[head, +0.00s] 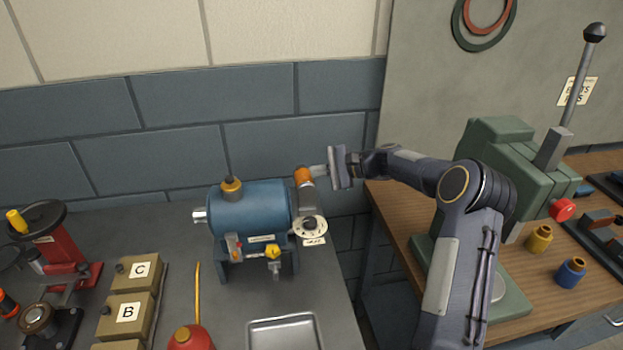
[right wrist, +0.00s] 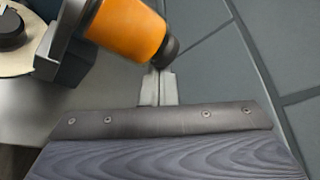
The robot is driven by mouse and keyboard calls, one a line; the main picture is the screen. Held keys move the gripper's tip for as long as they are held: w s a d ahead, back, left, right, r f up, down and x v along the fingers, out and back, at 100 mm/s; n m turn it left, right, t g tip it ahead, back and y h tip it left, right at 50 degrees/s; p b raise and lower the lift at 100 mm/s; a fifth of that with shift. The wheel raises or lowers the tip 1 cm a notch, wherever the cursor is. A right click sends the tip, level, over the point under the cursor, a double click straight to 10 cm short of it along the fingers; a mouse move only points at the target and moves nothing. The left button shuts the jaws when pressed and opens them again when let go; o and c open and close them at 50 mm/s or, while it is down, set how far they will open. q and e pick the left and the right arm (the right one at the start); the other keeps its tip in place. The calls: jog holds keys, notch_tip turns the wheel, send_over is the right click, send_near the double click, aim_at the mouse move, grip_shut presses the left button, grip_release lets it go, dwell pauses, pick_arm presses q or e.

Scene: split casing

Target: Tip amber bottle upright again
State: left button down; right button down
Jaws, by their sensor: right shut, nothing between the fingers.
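No bottle lying on its side can be made out for certain. My right gripper (head: 318,171) is shut and empty, beside the upper right of the blue tank. Its closed fingers also show in the right wrist view (right wrist: 158,88). Just left of them is an orange cylinder (head: 302,175), tilted with a dark end in the right wrist view (right wrist: 128,28). I cannot tell whether it is loose or touches the fingers. My left gripper is not in view.
The blue tank (head: 250,208) with a dial (head: 310,226) stands on the grey bench. A metal tray (head: 284,334), a red oil can (head: 190,338) and lettered boxes (head: 136,272) lie nearer.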

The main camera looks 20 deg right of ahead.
aim_at(307, 170)
jog(key=s+r+n+t+b, duration=0.1)
jog(key=n+b, duration=0.1)
jog(key=b, duration=0.4)
jog(key=s+r+n+t+y+b, duration=0.1)
jog(key=n+b, duration=0.1)
jog(key=b, duration=0.5)
jog(key=s+a+r+n+t+b, duration=0.1)
jog(key=s+n+b, duration=0.1)
jog(key=b, duration=0.5)
jog(key=shift+s+r+y, duration=0.1)
jog(key=shift+r+y, duration=0.2)
jog(key=s+a+r+n+y+b, duration=0.2)
jog(key=s+n+y+b, duration=0.2)
jog(key=b, duration=1.6)
jog(key=shift+s+n+t, duration=0.3)
jog(key=shift+s+n, duration=1.25)
jog(key=shift+n, duration=1.85)
